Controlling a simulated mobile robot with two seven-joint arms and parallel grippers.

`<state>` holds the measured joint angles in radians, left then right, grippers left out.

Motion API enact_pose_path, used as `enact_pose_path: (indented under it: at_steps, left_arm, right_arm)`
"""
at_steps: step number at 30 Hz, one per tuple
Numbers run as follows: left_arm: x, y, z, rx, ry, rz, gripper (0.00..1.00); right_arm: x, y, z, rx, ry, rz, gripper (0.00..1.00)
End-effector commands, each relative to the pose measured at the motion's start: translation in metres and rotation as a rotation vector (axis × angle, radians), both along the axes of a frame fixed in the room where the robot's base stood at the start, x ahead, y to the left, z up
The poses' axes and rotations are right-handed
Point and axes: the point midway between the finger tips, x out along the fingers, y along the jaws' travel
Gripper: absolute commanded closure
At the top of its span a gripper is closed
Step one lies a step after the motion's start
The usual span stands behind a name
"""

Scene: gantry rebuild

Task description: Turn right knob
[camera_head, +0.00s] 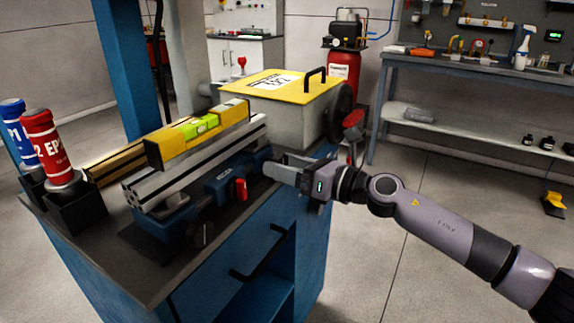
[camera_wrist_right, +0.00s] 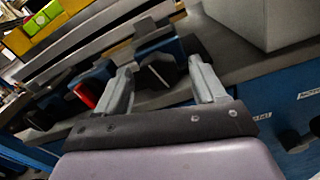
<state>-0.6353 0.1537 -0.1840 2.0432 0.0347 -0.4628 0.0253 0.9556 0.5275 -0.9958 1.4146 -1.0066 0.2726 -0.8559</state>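The right knob, a dark faceted knob (camera_wrist_right: 159,72) on a blue clamp body, shows between my right gripper's fingertips in the right wrist view. In the head view my right gripper (camera_head: 276,166) hides it at the bench's right front. The gripper's two grey fingers are apart, one on each side of the knob; I cannot tell whether they touch it. A second dark knob (camera_head: 202,235) is at the near left of the blue vise and shows in the wrist view (camera_wrist_right: 40,117). A red handle (camera_head: 241,189) lies between the two knobs. My left gripper is not in view.
A yellow spirit level (camera_head: 200,134) lies on aluminium profiles over the vise. A white box with yellow lid (camera_head: 283,88) stands behind my right gripper. A red lever (camera_head: 353,118) is nearby. Red (camera_head: 47,147) and blue bottles stand left.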

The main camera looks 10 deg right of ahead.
Motion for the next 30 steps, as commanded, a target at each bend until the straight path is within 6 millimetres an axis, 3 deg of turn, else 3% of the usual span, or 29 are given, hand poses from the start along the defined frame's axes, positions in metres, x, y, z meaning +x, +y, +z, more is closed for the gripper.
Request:
enact_pose_path:
  at_steps: [10, 22, 30]
  left_arm:
    - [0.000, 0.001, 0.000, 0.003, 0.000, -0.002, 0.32]
    - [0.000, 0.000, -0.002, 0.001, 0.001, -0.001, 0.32]
    - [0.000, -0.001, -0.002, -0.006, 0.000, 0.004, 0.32]
  right_arm:
    - [-0.003, -0.005, 0.000, -0.001, -0.001, -0.001, 0.31]
    - [-0.034, -0.048, -0.002, 0.000, 0.002, -0.001, 0.31]
    - [-0.042, -0.058, 0.000, -0.001, 0.001, 0.000, 0.31]
